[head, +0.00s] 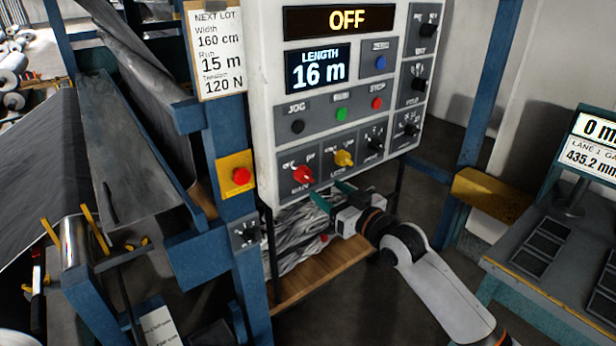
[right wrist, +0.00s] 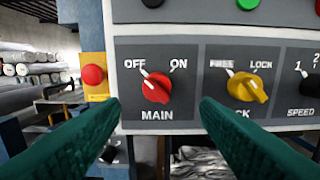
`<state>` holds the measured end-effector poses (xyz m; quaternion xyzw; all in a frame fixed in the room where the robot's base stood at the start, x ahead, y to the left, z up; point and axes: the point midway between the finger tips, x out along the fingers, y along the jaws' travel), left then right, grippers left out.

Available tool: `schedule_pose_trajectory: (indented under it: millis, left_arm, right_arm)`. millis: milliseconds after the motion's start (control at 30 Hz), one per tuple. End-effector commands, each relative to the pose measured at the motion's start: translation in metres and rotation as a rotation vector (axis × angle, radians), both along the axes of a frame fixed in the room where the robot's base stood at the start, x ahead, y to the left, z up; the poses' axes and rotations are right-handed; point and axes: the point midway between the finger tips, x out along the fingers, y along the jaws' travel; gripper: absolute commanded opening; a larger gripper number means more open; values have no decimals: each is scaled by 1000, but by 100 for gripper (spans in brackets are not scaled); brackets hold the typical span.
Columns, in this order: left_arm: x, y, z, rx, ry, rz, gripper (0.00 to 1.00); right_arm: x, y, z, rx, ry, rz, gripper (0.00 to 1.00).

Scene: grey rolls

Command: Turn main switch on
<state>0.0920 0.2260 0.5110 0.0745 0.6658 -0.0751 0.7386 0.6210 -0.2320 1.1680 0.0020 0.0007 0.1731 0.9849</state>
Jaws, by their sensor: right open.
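The main switch is a red rotary knob (head: 303,174) at the lower left of the white control panel (head: 265,100). In the right wrist view the red knob (right wrist: 156,88) sits above the label MAIN, and its pointer is turned to OFF, with ON to the upper right. The panel display (head: 338,20) reads OFF. My right gripper (head: 329,197) is just below and to the right of the knob. In the right wrist view its green fingers (right wrist: 160,112) are spread apart, with the knob between and beyond them, and nothing held. My left gripper is not in view.
A yellow lock knob (right wrist: 248,88) is right of the red knob, and a speed knob (head: 375,143) is farther right. A red button on a yellow plate (head: 241,175) is on the blue post at left. A wooden shelf (head: 320,270) lies below the panel.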

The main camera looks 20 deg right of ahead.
Motion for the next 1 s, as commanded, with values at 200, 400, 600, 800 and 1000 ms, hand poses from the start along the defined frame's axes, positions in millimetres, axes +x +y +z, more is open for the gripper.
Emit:
schedule_pose_trajectory:
  millis: [200, 400, 600, 800, 1000]
  left_arm:
    - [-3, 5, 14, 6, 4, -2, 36]
    - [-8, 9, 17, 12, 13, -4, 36]
    - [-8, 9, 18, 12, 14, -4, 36]
    - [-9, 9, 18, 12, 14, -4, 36]
    - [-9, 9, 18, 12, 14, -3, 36]
  right_arm:
    - [42, 16, 4, 0, -1, 0, 56]
    - [63, 24, 1, -1, 0, 0, 56]
    - [69, 26, 0, -1, 0, 0, 56]
    - [69, 26, 0, -1, 0, 0, 55]
    - [69, 25, 0, -1, 0, 0, 22]
